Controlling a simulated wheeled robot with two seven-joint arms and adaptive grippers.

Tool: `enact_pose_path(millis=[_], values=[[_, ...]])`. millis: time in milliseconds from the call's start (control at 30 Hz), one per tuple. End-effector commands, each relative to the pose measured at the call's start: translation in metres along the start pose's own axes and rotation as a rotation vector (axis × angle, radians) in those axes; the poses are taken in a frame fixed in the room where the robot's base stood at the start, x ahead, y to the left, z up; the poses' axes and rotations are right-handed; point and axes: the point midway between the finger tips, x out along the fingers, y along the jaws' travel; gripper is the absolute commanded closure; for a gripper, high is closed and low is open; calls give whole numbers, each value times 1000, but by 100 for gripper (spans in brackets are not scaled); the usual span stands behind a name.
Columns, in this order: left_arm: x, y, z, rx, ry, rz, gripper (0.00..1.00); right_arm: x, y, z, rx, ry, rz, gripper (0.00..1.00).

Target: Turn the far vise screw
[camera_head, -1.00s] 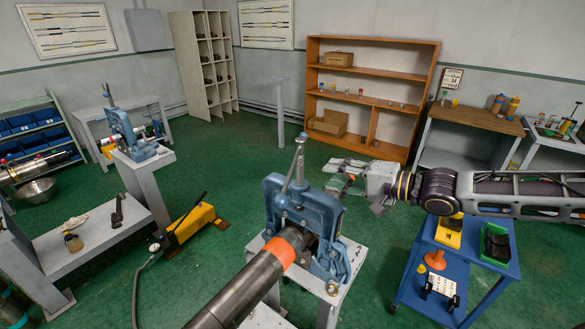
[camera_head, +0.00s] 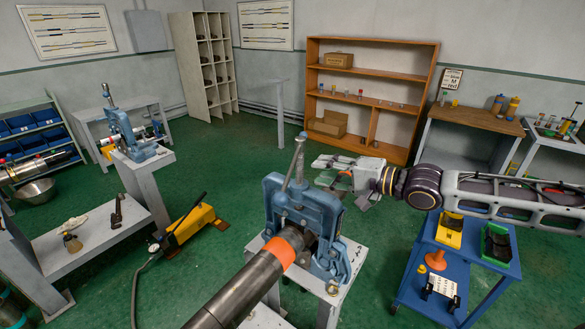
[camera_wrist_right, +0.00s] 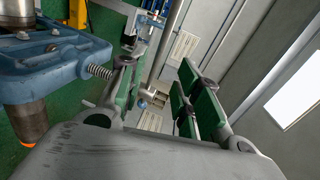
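The far vise (camera_head: 122,128) is blue with an upright screw and stands on a grey pedestal at the left of the head view. The near vise (camera_head: 300,215) is blue too, has a tall screw with a slanted bar (camera_head: 299,160), and grips a dark pipe (camera_head: 255,285) with an orange band. My right gripper (camera_head: 325,171) is in the air just right of and behind the near vise's screw, well away from the far vise. In the right wrist view its green-padded fingers (camera_wrist_right: 158,98) are apart with nothing between them. My left gripper is not in view.
A yellow pump (camera_head: 190,222) with a hose lies on the floor between the vises. A low grey bench (camera_head: 90,240) is at the left. A blue cart (camera_head: 465,265) with bins stands at the right. Green floor (camera_head: 240,160) is free behind the near vise.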

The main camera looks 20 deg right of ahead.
Motion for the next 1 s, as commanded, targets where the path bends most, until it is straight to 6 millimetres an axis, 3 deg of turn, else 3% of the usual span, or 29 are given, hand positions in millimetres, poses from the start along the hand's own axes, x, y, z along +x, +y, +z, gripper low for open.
enact_pose_path(millis=[1000], values=[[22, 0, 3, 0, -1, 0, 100, 39, 1, 3, -1, -9, 0, 67]])
